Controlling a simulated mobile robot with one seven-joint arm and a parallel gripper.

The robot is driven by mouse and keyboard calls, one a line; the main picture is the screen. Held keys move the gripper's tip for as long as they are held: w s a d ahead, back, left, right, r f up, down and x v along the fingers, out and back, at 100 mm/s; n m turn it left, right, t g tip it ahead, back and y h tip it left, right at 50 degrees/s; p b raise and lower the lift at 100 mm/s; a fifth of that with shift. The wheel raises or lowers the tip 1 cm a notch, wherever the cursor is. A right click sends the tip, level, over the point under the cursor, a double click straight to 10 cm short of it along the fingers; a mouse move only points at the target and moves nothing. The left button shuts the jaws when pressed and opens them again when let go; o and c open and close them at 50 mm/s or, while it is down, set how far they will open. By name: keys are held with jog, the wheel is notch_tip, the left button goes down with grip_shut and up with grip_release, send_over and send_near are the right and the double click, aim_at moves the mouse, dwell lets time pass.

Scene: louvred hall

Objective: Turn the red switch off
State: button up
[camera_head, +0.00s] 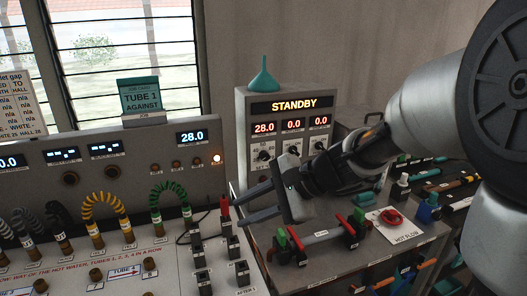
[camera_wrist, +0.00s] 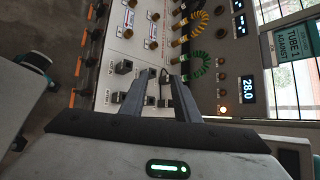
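Yellow and green coiled cables (camera_head: 102,212) rise from the panel at left. A grey box reading STANDBY (camera_head: 293,106), with a teal funnel (camera_head: 263,75) on top, stands behind my gripper.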

jog(key=w+d+f+m+t+y+b, duration=0.1)
jog(key=w+d+f+m+t, duration=0.25)
jog(key=w+m, duration=0.55)
jog(key=w+d+f+m+t+y+b, duration=0.15)
jog(key=w+f+m+t, duration=0.35)
jog(key=w, duration=0.5)
jog(key=w+d+f+m+t+h, duration=0.3)
jog(key=w+d+f+m, duration=0.2)
jog(key=d+m, duration=0.2)
jog(key=w+d+f+m+t+h, duration=0.2)
jog(key=w+d+f+m+h, duration=0.25)
jog(key=d+m, duration=0.35)
jog(key=w+a+y+b, duration=0.1)
jog(key=w+a+b, duration=0.2)
jog(key=w, duration=0.6)
jog(key=shift+a+b, duration=0.3)
jog(key=shift+b, duration=0.35)
jog(key=shift+c, duration=0.4)
grip_shut()
jog(key=shift+f, duration=0.1)
